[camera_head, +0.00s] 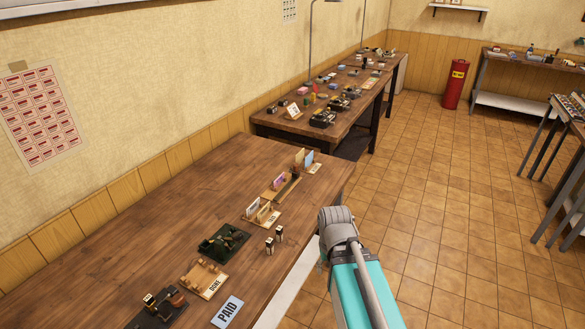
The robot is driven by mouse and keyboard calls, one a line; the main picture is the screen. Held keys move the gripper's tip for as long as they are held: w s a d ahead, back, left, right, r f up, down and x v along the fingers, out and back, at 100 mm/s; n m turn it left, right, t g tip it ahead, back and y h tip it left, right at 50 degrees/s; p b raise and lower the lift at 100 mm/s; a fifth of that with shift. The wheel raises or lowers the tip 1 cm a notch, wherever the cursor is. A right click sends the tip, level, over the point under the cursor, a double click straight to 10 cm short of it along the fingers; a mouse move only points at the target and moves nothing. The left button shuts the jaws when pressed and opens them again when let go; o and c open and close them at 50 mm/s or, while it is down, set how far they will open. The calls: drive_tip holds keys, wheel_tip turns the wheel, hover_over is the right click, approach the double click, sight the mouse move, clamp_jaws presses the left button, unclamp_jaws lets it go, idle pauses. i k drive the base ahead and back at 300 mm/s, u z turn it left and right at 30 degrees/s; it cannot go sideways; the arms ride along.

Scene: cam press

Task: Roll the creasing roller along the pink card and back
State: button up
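A small pink piece (279,181), perhaps the pink card, shows on a light wooden board with a dark strip (289,187) along its right side. This is on the wooden bench, left of and beyond my arm. The pieces are too small here to tell the creasing roller for certain. My arm, teal with a grey joint, rises from the lower right at the bench's right edge. My gripper cannot be made out; only the arm shows.
Along the bench (150,220) stand card holders (262,212), a dark green device (223,242), a DONE tray (207,279), a PAID plate (228,312) and two small stamps (275,240). The bench's left side is mostly clear. Another crowded table (290,127) stands beyond.

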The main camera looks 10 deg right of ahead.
sight(295, 172)
drive_tip(key=i, duration=0.95)
drive_tip(key=u, duration=0.05)
